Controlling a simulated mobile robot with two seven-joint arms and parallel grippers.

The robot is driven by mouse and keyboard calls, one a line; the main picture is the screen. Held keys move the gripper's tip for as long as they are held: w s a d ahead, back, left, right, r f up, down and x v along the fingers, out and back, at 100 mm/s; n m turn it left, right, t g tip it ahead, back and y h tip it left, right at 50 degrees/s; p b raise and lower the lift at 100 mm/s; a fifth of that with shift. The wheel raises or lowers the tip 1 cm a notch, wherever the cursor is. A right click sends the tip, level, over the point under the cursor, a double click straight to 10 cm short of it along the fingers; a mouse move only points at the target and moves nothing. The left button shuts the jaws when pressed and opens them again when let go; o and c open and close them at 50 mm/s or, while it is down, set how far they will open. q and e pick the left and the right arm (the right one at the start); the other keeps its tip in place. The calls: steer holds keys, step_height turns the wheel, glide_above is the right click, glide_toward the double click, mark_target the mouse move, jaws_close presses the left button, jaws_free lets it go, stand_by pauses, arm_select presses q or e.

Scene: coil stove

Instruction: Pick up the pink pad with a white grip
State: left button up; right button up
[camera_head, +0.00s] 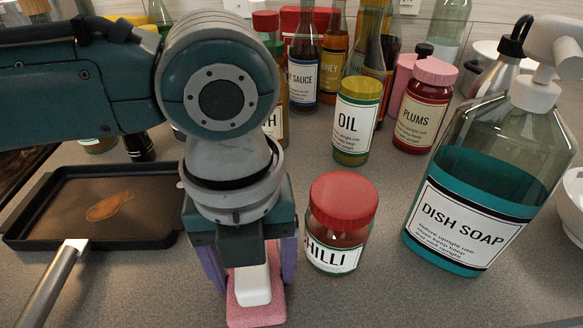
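The pink pad (255,314) lies on the grey counter at the bottom centre, with its white grip (252,287) on top. My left gripper (250,280) points down over it from above. Its two fingers stand apart, one on each side of the white grip, with a gap showing between them and the grip. The gripper body hides the far part of the pad and grip. My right gripper does not show.
A red-lidded chilli jar (340,222) stands close to the right of my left gripper. A large dish soap bottle (480,190) is further right. A flat black pan (60,200) with a metal handle lies at left. Oil (356,122) and plums (425,108) jars stand behind.

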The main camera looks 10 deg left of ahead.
arm_select(q)
steer(key=c, duration=0.8)
steer(key=shift+c, duration=0.2)
steer(key=shift+r, duration=0.15)
step_height(320, 180, up, 20)
steer(key=p, duration=0.2)
